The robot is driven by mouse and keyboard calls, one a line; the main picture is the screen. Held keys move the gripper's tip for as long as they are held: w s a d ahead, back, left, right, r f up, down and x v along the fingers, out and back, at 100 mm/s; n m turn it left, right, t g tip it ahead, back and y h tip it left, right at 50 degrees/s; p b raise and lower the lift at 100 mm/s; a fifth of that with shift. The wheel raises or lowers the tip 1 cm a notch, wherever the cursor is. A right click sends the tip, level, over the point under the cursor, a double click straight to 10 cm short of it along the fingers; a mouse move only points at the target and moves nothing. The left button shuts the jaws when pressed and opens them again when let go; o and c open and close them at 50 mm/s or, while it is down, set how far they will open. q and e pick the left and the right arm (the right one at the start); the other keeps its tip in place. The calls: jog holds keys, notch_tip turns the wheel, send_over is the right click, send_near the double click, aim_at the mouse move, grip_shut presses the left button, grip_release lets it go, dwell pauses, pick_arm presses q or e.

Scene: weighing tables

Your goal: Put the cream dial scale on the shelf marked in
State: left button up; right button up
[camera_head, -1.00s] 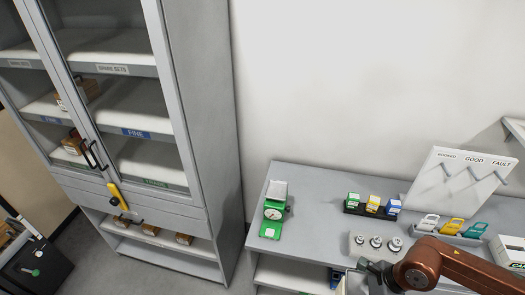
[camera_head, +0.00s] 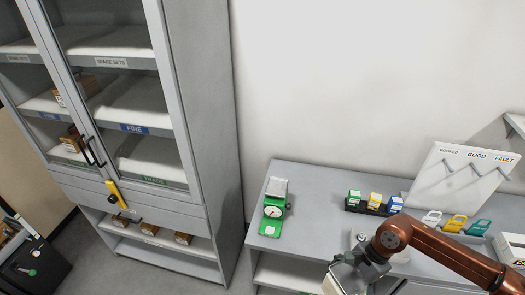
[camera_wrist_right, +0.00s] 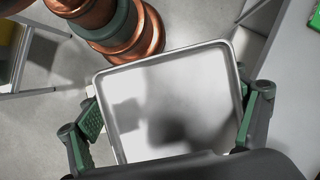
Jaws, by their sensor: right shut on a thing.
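My right gripper (camera_head: 372,280) is at the lower edge of the head view, shut on a cream dial scale (camera_head: 333,287) with a square metal pan. The scale is held in the air in front of the grey table, partly cut off by the frame; its dial is not visible. In the right wrist view the pan (camera_wrist_right: 175,100) fills the middle, with a green-padded finger on each side. A shelf marked "in" is not readable in these frames. My left gripper is not in view.
A green dial scale (camera_head: 272,212) stands on the grey table (camera_head: 318,200), near small boxes (camera_head: 374,202) and a hook board (camera_head: 462,178). A glass-doored cabinet (camera_head: 215,120) at left has shelves labelled spare sets, fine and trade. Open shelf space shows under the table.

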aim_at(327, 275)
jog(key=w+f+n+h+b, duration=0.1)
jog(key=n, duration=0.2)
jog(key=w+a+f+n+g+b, duration=0.1)
jog(key=w+n, duration=0.1)
jog(key=n, duration=0.1)
jog(key=w+a+f+n+g+h+b, duration=0.1)
jog(key=n, duration=0.1)
jog(key=shift+w+a+f+n+h, duration=0.15)
jog(key=shift+a+n+h, duration=0.15)
jog(key=shift+n, duration=0.1)
jog(key=n, duration=0.1)
jog(key=w+n+h+b, duration=0.1)
jog(key=shift+a+f+n+g, duration=0.1)
jog(key=shift+a+n+g, duration=0.1)
jog(key=shift+n+g, duration=0.1)
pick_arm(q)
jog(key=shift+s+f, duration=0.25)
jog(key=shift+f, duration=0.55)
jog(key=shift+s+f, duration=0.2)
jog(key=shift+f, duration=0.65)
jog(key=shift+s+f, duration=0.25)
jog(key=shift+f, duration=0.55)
pick_arm(e)
jog(key=shift+w+n+h, duration=0.3)
jog(key=shift+w+n, duration=0.1)
jog(key=shift+n, duration=0.5)
jog(key=shift+s+a, duration=0.1)
